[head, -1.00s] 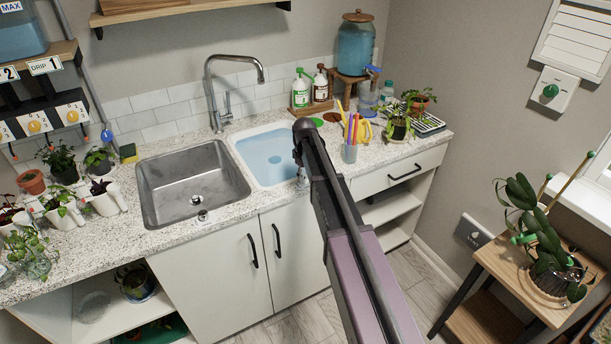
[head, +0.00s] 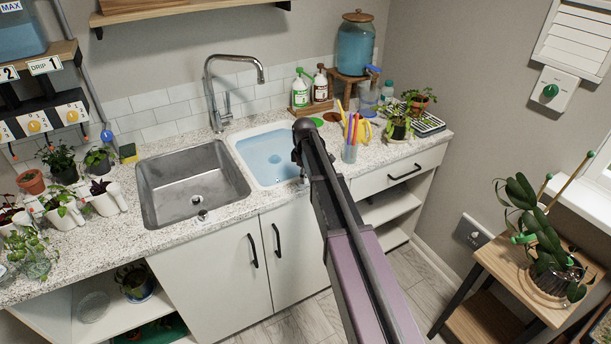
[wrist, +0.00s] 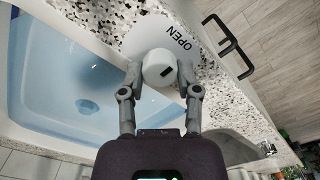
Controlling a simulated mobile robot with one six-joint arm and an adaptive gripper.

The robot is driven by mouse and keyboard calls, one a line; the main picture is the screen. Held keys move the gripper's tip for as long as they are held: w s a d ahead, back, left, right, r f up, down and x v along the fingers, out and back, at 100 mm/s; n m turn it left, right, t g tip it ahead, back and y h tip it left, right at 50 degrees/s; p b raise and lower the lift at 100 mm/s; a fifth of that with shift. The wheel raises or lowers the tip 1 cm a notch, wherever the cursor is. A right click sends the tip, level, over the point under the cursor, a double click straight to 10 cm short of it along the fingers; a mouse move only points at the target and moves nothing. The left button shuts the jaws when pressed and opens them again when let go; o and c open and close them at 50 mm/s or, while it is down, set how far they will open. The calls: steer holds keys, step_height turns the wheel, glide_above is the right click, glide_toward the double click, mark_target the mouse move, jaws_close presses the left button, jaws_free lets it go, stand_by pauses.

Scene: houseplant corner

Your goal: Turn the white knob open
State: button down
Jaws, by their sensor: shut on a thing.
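The white knob (wrist: 158,70) shows in the wrist view on a white round plate (wrist: 150,33) marked OPEN, at the rim of the water-filled white basin (wrist: 60,75). A short dark mark sits on the right part of the knob's face, and the word OPEN is up and right of it. My gripper (wrist: 160,73) is shut on the knob, with one finger on its left and one on its right. In the head view the basin (head: 245,160) shows, but my arm hides the knob and most of my gripper.
Left of the basin is an empty steel sink (head: 165,208) with a tall tap (head: 212,90). Black cabinet handles (wrist: 232,45) lie near my gripper. A plant stand (head: 500,255) is at the right.

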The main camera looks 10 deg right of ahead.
steer(key=shift+d, duration=0.1)
steer(key=shift+c, duration=1.5)
jaws_free()
steer(key=shift+r, duration=0.15)
